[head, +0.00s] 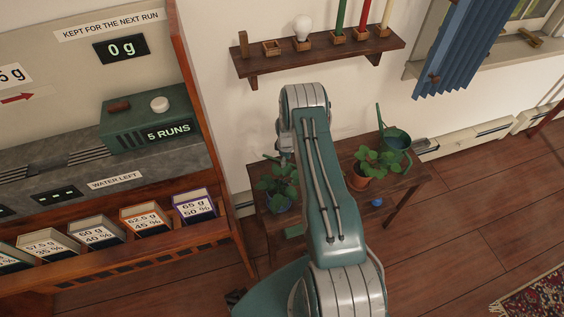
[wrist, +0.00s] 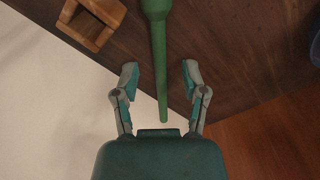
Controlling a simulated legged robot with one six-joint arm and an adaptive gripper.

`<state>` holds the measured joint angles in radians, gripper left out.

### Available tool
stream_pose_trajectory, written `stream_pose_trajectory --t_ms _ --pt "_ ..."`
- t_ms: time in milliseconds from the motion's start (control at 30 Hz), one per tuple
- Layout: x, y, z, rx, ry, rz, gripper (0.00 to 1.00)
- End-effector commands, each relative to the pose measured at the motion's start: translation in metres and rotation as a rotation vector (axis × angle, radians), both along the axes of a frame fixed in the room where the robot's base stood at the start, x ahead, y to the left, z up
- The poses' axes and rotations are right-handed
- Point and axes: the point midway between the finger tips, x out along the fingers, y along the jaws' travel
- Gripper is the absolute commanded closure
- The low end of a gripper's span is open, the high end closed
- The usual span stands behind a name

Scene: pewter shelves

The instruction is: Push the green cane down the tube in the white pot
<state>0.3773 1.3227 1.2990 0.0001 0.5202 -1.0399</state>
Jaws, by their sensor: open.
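A slim green cane (head: 342,14) stands upright in a small wooden holder on the wall shelf, its top cut off by the picture edge. In the wrist view, a long green rod (wrist: 158,55) tapers downward in the picture, between the two fingertips; I cannot tell if it is the same cane. My gripper (wrist: 160,75) is open, its fingers apart on either side of the rod with no clear contact. In the head view my gripper (head: 283,150) is partly hidden by my arm, near the left plant. I cannot make out a white pot or its tube.
The wall shelf (head: 317,55) also bears a white bulb, a red cane and a pale cane. A low table holds a leafy plant (head: 278,183), a terracotta pot (head: 369,181) and a watering can (head: 396,140). A wooden holder (wrist: 107,14) shows upper left.

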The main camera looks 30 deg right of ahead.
Motion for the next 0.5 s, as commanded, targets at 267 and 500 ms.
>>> stream_pose_trajectory --t_ms 267,500 --pt "0.0004 -0.0003 -0.0051 0.0 -0.001 0.0 0.44" --pt "0.0003 -0.0003 -0.0051 0.0 -0.001 0.0 1.0"
